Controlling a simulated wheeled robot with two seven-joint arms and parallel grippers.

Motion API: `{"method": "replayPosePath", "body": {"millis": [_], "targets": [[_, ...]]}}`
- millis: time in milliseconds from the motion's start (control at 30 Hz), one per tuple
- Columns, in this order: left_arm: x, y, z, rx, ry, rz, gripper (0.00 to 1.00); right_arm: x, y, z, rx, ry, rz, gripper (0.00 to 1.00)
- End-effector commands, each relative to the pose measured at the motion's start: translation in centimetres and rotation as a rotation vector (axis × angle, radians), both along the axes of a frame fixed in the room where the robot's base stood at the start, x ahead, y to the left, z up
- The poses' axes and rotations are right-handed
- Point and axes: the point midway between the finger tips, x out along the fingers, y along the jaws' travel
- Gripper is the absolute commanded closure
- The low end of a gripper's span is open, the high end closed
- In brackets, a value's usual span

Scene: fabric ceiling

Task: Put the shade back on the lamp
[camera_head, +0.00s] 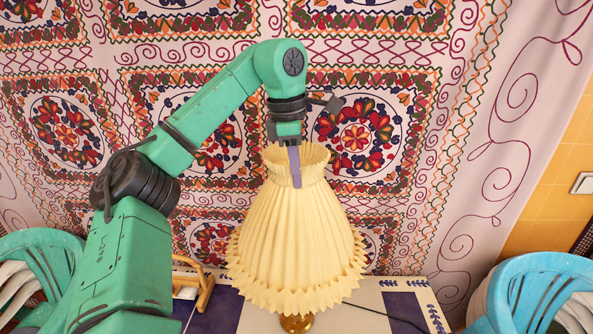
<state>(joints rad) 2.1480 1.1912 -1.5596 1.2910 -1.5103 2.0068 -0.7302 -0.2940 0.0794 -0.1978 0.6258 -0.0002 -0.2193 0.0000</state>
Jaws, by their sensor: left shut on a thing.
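The lampshade (296,235) is pale yellow and pleated, with a ruffled top rim and a scalloped lower edge. It is upright in the middle of the view. My left gripper (295,168) points down at the top rim and is shut on the near side of it. A brass-coloured lamp base (297,323) shows just below the shade's lower edge. The shade hides the rest of the lamp, so I cannot tell whether the shade rests on it. My right gripper is not in view.
The table (380,297) has a white and dark blue patterned top. A small wooden stand (205,290) is left of the shade, and a dark cord runs right. A patterned cloth (400,190) hangs behind.

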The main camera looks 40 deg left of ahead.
Motion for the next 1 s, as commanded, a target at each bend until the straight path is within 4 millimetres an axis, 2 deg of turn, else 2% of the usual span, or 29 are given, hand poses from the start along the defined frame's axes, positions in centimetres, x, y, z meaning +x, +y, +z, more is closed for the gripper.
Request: {"method": "replayPosePath", "body": {"millis": [133, 433, 1000], "targets": [[0.0, 0.0, -1.6, -0.001, -0.001, -0.001, 1.0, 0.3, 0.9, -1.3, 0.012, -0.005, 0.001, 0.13], [0.0, 0.0, -4.2, 0.0, 0.0, 0.0, 1.0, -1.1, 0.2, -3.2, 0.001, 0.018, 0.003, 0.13], [0.0, -0.1, -9.2, 0.0, -0.001, -0.002, 1.0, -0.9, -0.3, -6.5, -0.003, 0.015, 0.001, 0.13]]}}
